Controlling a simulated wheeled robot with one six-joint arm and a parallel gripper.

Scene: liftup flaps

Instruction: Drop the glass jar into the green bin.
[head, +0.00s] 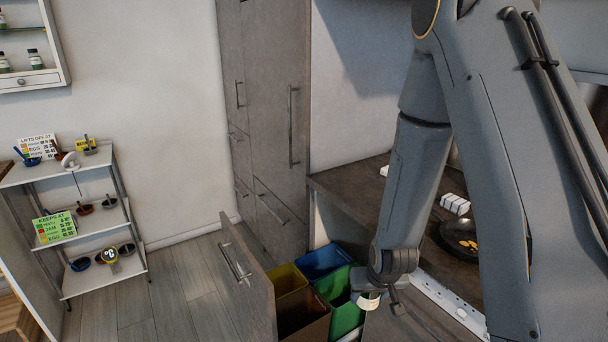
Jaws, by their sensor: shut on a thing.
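My gripper (378,296) hangs at the end of my arm, near the right side of the green bin (345,318). It is shut on a small pale thing, which I take to be the glass jar (368,302); only part of it shows below the wrist. In the picture the jar overlaps the green bin's right edge. I cannot tell its exact height or whether it is over the opening. The green bin stands in an open pull-out drawer, at the front right of the group of bins.
The drawer also holds a yellow bin (287,278), a blue bin (324,261) and a brown bin (303,315). The drawer front (247,285) stands left of them. A dark counter (345,189) with a pan (468,240) is right. A white shelf rack (72,196) stands left.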

